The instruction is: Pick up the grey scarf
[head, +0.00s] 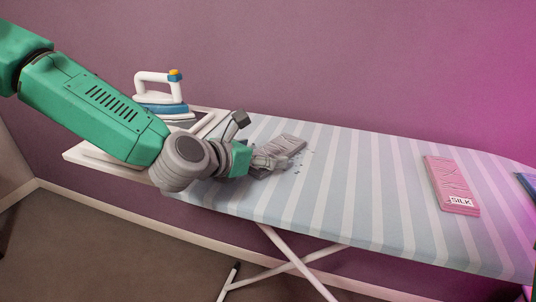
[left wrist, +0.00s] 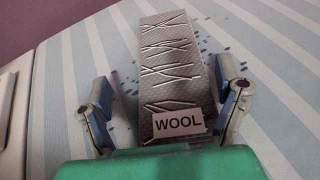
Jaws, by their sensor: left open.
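My left gripper (head: 272,160) is at the near end of the scarf. In the left wrist view its open fingers (left wrist: 166,100) stand on either side of the scarf, with a visible gap at each side. The near end of the scarf is hidden by the green gripper body.
A white and blue iron (head: 160,95) stands on the board's left end, behind my left arm. A pink folded cloth (head: 450,182) labelled "SILK" lies at the right. A dark blue item (head: 528,184) shows at the right edge. Small dark specks surround the scarf. The board's middle is clear.

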